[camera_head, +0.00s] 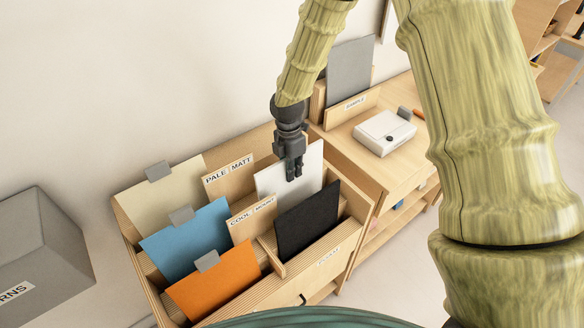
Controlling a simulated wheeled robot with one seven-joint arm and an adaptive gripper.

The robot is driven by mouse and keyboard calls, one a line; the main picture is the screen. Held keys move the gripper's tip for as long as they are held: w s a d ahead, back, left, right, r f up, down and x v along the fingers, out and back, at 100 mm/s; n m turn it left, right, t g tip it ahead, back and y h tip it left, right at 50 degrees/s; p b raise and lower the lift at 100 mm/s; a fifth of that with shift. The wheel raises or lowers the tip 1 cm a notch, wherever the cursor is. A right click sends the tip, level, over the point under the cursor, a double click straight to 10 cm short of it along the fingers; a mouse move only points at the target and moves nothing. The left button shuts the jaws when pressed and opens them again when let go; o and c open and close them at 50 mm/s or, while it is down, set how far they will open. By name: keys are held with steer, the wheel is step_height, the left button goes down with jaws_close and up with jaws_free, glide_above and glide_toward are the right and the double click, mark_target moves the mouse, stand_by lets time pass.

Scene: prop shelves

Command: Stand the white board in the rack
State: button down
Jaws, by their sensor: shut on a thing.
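The white board (311,162) is upright, slightly tilted, at the back right of the wooden rack (345,236). My gripper (292,174) is shut on its top part, fingers pointing down. The board's lower edge is hidden behind the black board (308,220) and the rack parts, so I cannot tell whether it rests on the bottom. The rack also holds a cream board (165,198), a blue board (188,246) and an orange board (215,283) on the left. Label cards reading "PALE MATT" (228,176) and "COOL MOUNT" (252,219) stand in the middle.
A wooden side table (345,138) adjoins the rack, with a white device (384,132) and a grey board (350,68) behind a "SAMPLE" label. A grey box (38,250) is at far left. The wall is close behind the rack. My arm covers the right side.

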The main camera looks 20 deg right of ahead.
steer(key=shift+f, duration=0.2)
steer(key=c, duration=1.5)
jaws_free()
steer(key=shift+r, duration=0.1)
step_height(320, 180, up, 12)
steer(key=w, duration=0.1)
steer(key=shift+a, duration=0.2)
steer(key=shift+s+f, duration=0.1)
steer(key=shift+f, duration=0.1)
